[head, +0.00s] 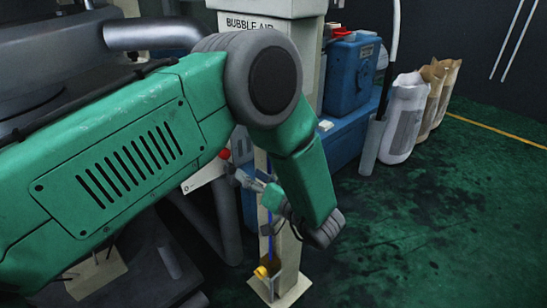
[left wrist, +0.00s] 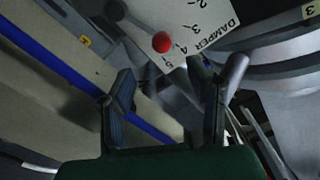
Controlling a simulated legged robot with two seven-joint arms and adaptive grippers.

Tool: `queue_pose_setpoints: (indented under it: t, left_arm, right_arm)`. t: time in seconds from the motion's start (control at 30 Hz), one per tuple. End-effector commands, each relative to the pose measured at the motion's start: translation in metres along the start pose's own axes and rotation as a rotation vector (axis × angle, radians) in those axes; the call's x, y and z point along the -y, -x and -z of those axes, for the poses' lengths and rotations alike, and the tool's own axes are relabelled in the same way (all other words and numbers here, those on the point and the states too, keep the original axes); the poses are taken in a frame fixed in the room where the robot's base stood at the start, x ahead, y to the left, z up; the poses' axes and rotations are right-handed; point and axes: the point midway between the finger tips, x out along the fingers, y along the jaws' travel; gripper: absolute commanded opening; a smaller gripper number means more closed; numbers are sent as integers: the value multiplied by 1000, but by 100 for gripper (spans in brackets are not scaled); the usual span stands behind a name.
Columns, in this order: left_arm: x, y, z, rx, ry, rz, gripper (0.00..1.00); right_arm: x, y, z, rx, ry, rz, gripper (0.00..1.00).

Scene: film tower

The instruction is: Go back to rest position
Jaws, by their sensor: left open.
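My left arm comes in from the left in the head view, bends at a grey elbow and drops in front of a pale column. My left gripper (head: 252,182) is small there, in front of the column and to the right of a red knob (head: 224,154). In the left wrist view its two dark fingers stand apart, and the left gripper (left wrist: 168,88) is open with nothing visibly held. The red knob (left wrist: 161,42) shows beyond the fingers, on a white plate (left wrist: 205,22) marked DAMPER with numbers. My right gripper is in neither view.
The pale column (head: 283,245) stands on a floor plate, with a blue line along it. Blue units (head: 352,75) stand behind. A grey pipe (head: 373,145) and several sacks (head: 405,115) stand to the right. The green floor (head: 440,220) at right is clear.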

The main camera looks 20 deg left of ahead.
Motion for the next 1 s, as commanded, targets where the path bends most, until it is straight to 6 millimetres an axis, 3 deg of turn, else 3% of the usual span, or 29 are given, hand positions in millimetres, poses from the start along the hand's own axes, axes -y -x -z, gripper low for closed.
queue_pose_setpoints:
  t: [0.2, 0.33, 0.47, 0.57, 0.7, 0.8, 0.9, 1.0]
  left_arm:
    - [-1, -3, -3, -5, -2, -24, 46]
    - [-11, -13, -21, -18, -10, -166, 46]
    - [-21, -19, -68, 26, -53, -441, 46]
    - [-15, -7, -126, 153, -127, -691, 46]
    - [32, 33, -212, 437, -272, -972, 46]
    - [79, 63, -255, 639, -373, -1088, 46]
    - [124, 88, -282, 804, -455, -1153, 46]
    - [158, 106, -296, 918, -514, -1187, 46]
  right_arm:
    - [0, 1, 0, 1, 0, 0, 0]
    - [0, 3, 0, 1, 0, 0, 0]
    - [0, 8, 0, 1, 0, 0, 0]
    - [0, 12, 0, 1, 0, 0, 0]
    - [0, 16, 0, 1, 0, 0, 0]
    - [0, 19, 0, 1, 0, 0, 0]
    - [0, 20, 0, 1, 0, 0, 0]
    - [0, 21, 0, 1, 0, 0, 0]
